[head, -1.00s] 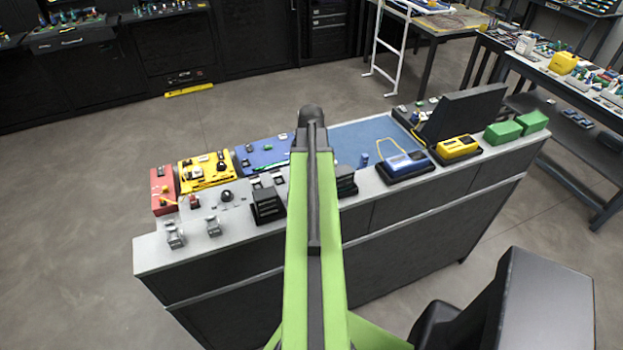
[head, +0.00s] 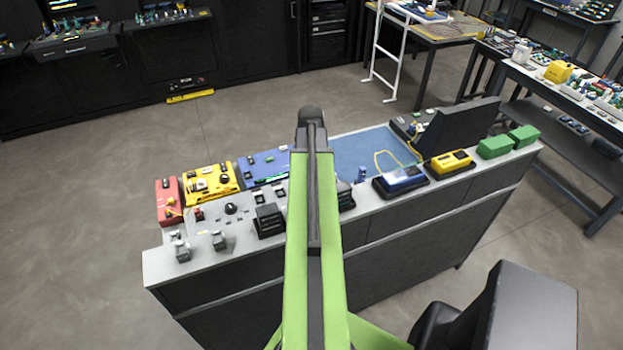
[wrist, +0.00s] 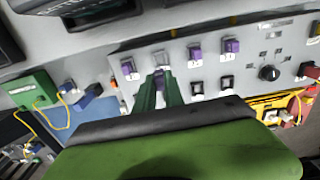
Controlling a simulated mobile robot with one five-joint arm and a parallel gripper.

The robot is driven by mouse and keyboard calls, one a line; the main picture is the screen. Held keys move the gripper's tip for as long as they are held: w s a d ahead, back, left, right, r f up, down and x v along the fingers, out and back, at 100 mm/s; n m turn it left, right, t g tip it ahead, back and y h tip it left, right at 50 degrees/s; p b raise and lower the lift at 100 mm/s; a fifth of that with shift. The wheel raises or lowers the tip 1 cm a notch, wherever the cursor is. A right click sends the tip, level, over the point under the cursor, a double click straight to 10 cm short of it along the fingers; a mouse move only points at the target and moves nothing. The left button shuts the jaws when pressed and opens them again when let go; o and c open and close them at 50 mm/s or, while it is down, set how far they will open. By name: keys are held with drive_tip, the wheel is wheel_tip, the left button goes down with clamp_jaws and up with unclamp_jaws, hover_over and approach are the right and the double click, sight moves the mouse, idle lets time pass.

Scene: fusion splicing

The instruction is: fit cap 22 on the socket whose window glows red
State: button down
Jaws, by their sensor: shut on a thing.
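My gripper (wrist: 159,88) shows in the wrist view with its two dark green fingers closed around a small purple cap (wrist: 159,77) at their tips. It is over the grey panel (wrist: 213,68). Other purple caps stand on the panel: one to the left (wrist: 128,68) and two to the right, a nearer one (wrist: 195,52) and a farther one (wrist: 230,46). Dark square openings (wrist: 227,82) show below them. I cannot read any number on the caps, and no red-glowing window is clear. In the head view my arm hides the gripper.
The bench (head: 160,266) holds a black knob (head: 231,208), black boxes (head: 269,220), a yellow unit (head: 210,182), a blue mat (head: 360,152), a blue device (head: 402,178) and green boxes (head: 495,147). Two grey posts (head: 182,251) stand near its left end.

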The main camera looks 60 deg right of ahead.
drive_tip(key=w+d+f+b, duration=0.1)
drive_tip(key=w+d, duration=0.1)
drive_tip(key=d, duration=0.4)
drive_tip(key=w+d+f+b, duration=0.1)
drive_tip(key=d+f+b, duration=0.1)
drive_tip(key=d, duration=0.4)
wheel_tip(320, 180, down, 6)
drive_tip(key=b, duration=0.5)
drive_tip(key=shift+r+b, duration=0.1)
drive_tip(key=shift+b, duration=0.3)
drive_tip(key=shift+w+f+b, duration=0.1)
drive_tip(key=shift+f+b, duration=0.45)
drive_tip(key=shift+f, duration=0.05)
drive_tip(key=shift+r, duration=0.1)
drive_tip(key=c, duration=1.3)
unclamp_jaws()
drive_tip(key=shift+c, duration=0.2)
drive_tip(key=shift+r, duration=0.1)
